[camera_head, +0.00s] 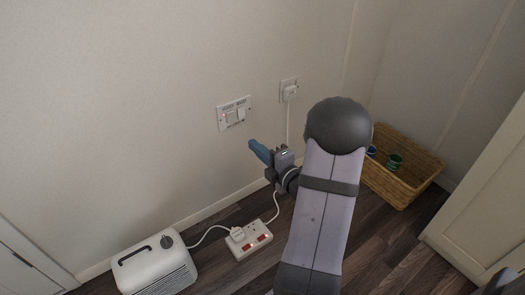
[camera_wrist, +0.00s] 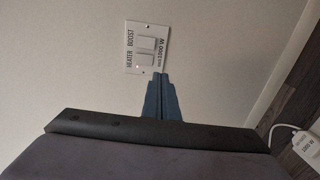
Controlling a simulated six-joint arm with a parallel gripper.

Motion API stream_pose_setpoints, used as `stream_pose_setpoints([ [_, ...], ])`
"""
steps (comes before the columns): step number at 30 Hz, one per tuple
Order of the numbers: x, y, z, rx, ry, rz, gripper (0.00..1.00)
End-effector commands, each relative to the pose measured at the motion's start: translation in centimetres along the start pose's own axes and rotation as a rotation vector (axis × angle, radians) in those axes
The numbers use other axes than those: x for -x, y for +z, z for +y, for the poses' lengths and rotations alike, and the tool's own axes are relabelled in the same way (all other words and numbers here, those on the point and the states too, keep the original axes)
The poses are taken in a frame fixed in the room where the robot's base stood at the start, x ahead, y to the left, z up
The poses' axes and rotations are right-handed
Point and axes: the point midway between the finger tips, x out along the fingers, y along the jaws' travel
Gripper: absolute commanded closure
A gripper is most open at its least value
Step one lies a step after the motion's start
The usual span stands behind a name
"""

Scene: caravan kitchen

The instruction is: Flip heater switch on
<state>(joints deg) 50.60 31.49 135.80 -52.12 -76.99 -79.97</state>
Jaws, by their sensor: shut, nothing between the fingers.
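A white double switch plate (camera_head: 234,113) is on the wall in the head view, with two rockers side by side. A small red light glows near the left rocker. In the wrist view the plate (camera_wrist: 132,48) shows sideways, with the words HEATER and BOOST. The heater rocker (camera_wrist: 142,59) is the lower one there, with a small red spot near it. My gripper (camera_head: 252,145) is shut and empty, its blue fingers pointing at the wall below and right of the plate. In the wrist view its fingertips (camera_wrist: 158,76) reach the plate's lower edge; contact cannot be told.
A wall socket with a plug (camera_head: 290,91) is right of the plate, its cable hanging down. A white heater (camera_head: 157,267) and a power strip (camera_head: 249,240) are on the floor. A wicker basket (camera_head: 408,187) with cups is at the right. The wall around the plate is clear.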

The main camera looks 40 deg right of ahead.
Motion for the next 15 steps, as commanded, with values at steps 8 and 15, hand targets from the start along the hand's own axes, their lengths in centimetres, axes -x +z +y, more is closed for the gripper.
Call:
stream_pose_setpoints([
  [8, 2.7, 0.0, -0.6, -0.002, -0.001, 0.000, 1.00],
  [15, 3.0, 0.0, -0.7, 0.000, 0.001, 0.000, 1.00],
])
